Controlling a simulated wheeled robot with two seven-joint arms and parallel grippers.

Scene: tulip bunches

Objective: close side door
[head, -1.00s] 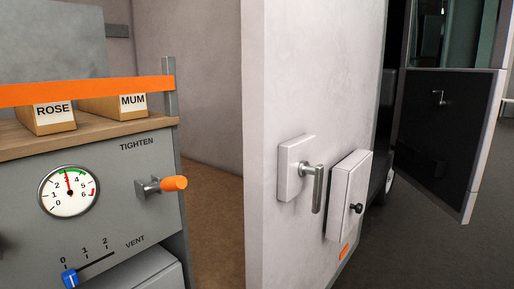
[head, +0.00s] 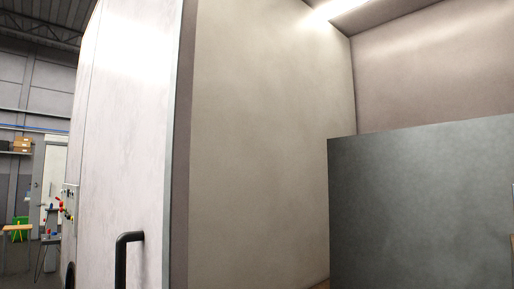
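A tall white panel (head: 125,130) with a grey edge stands at the left of the head view. It looks like the side door or the outer side of the vehicle; I cannot tell which. A dark bent handle (head: 123,258) is on its lower part, cut off by the bottom of the picture. To the right of the panel's edge is an opening onto a pale interior wall (head: 265,130). Neither of my grippers shows.
A grey partition (head: 425,200) stands inside at the right. A lit lamp strip (head: 335,8) is on the ceiling. Far left, beyond the white panel, are an orange-topped table (head: 17,228), a green chair (head: 20,222) and a shelf with boxes (head: 20,145).

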